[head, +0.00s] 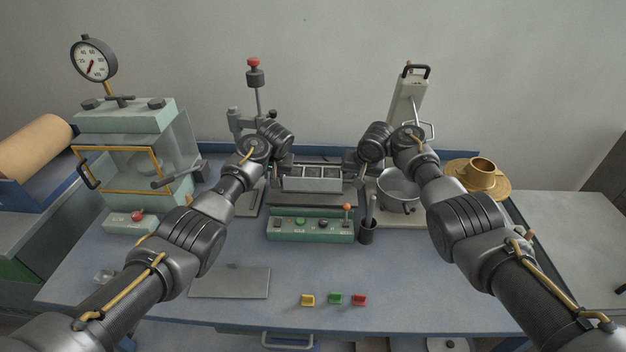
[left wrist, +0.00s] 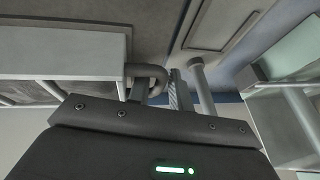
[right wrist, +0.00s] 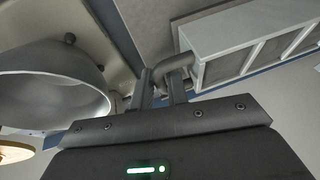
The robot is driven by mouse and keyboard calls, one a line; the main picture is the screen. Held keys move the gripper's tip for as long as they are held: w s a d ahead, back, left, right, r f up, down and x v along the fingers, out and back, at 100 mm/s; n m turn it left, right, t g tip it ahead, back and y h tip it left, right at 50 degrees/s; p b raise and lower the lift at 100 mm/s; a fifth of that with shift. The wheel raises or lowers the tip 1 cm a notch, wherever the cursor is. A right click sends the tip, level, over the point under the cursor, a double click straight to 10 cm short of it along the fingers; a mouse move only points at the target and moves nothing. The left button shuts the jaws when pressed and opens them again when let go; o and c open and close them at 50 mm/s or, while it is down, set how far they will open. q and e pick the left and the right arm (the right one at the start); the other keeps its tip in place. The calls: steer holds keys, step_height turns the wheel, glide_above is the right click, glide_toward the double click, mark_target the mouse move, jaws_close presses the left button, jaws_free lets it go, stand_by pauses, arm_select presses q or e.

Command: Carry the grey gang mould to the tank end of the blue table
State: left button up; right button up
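The grey gang mould (head: 312,180), an open box with several compartments, is at the back middle of the blue table (head: 240,255), above or on a dark bed behind the green control box. My left gripper (left wrist: 160,92) is at its left end, with the fingers close around the bent end handle (left wrist: 146,72). My right gripper (right wrist: 163,90) is likewise close around the right end handle (right wrist: 184,62). The mould looks level. Whether it touches the bed beneath is hard to tell. My wrists hide both handles in the head view.
A green, clear-walled tank (head: 120,165) with a gauge stands at the left end. A red-knobbed stand (head: 255,80) is behind my left wrist. A steel bowl (head: 398,188) and brass cup (head: 481,172) are right. The control box (head: 310,228), flat plate (head: 230,282) and small coloured blocks (head: 335,299) lie in front.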

arm_select(q)
jaws_close()
arm_select(e)
jaws_close()
stand_by(1.1)
